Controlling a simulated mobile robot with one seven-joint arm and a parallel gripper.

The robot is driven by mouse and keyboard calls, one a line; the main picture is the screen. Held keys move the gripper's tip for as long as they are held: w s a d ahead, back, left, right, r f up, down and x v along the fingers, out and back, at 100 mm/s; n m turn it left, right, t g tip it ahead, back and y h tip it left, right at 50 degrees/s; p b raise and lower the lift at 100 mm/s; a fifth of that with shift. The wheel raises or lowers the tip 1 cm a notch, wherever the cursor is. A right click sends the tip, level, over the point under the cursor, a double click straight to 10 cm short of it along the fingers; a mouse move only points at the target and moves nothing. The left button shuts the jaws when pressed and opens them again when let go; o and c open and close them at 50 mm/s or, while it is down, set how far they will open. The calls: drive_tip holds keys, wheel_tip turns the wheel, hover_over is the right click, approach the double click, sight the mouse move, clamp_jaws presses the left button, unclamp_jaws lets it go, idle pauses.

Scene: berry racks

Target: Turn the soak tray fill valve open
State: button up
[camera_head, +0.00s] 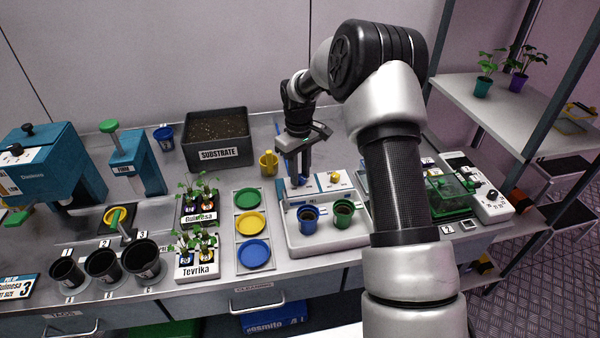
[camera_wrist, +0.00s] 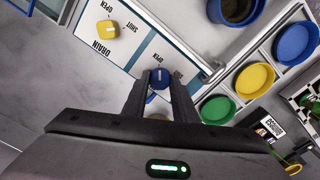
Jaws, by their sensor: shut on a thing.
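The soak tray (camera_head: 315,247) is a pale tray with a white valve panel (camera_head: 318,192) along its back. My gripper (camera_head: 296,172) points down at the left part of this panel. In the wrist view, my gripper (camera_wrist: 159,88) is shut on a blue valve knob (camera_wrist: 161,75), one finger on each side. A light mark shows on the knob's top. A yellow knob (camera_wrist: 107,30) on the same panel sits beside the words DRAIN, SHUT and OPEN.
A blue pot (camera_head: 308,216) and a green pot (camera_head: 343,213) stand in the tray. Green, yellow and blue dishes lie in a rack (camera_head: 236,230) to the left. A substrate bin (camera_head: 217,172) stands behind. My arm covers part of the bench right of the tray.

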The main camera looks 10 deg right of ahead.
drive_tip(key=shift+n, duration=0.7)
drive_tip(key=o, duration=1)
drive_tip(key=shift+o, duration=0.2)
drive_tip(key=shift+r, duration=0.15)
wheel_tip(320, 180, up, 17)
drive_tip(key=shift+a, duration=0.15)
drive_tip(key=shift+s+r, duration=0.15)
